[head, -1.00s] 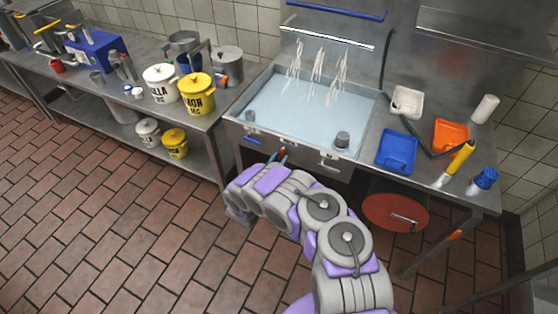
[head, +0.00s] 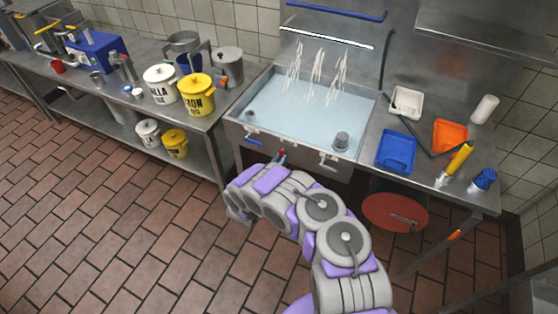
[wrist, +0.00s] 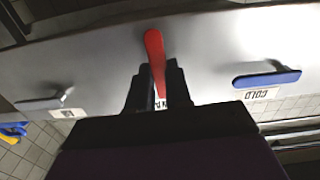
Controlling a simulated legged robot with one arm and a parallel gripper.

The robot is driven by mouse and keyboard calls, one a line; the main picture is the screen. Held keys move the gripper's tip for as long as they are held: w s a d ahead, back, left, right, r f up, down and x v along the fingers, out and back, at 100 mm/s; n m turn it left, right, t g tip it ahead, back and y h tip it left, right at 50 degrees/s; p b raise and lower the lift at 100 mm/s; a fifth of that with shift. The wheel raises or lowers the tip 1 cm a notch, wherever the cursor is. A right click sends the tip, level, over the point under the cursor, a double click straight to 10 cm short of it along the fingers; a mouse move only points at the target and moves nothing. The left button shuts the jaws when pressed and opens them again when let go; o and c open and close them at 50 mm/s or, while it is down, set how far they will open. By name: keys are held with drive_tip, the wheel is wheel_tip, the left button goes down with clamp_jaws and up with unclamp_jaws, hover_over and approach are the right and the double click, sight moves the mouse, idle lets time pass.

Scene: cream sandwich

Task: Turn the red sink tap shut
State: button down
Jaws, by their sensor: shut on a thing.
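The red tap handle (wrist: 154,48) is a tapered lever in front of the sink's metal face in the wrist view. My gripper (wrist: 160,78) has its two dark fingers on either side of the lever's lower part and is shut on it. Part of the lever and a small label are hidden between the fingers. In the head view only a small red bit of the handle (head: 282,152) shows beyond my arm. The sink (head: 300,105) holds pale water, and several white streams run above it.
A blue lever (wrist: 267,78) labelled COLD is right of the fingers in the wrist view; a grey lever (wrist: 45,103) is at the left. A blue tray (head: 396,151) and yellow-handled tool (head: 460,158) lie on the right counter. A red disc (head: 395,212) hangs below. The floor is clear.

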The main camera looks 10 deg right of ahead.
drive_tip(key=n+p, duration=0.1)
drive_tip(key=n, duration=0.2)
drive_tip(key=n+p, duration=0.1)
drive_tip(key=n, duration=0.2)
drive_tip(key=s+d+r+n+p, duration=0.1)
drive_tip(key=n, duration=0.1)
drive_tip(key=shift+d+n, duration=0.1)
drive_tip(key=shift+n, duration=0.3)
drive_tip(key=n, duration=0.3)
drive_tip(key=r+n, duration=0.1)
drive_tip(key=shift+s+d+n, duration=0.15)
drive_tip(key=shift+d+n, duration=0.1)
drive_tip(key=shift+n, duration=0.05)
drive_tip(key=shift+r+n+p, duration=0.2)
drive_tip(key=shift+n+p, duration=0.05)
drive_tip(key=shift+n, duration=0.75)
drive_tip(key=shift+r+n+p, duration=0.2)
drive_tip(key=shift+n+p, duration=0.05)
drive_tip(key=shift+n, duration=0.75)
drive_tip(key=c, duration=1.3)
unclamp_jaws()
drive_tip(key=shift+f, duration=0.15)
drive_tip(key=shift+o, duration=1.3)
drive_tip(key=shift+a, duration=0.1)
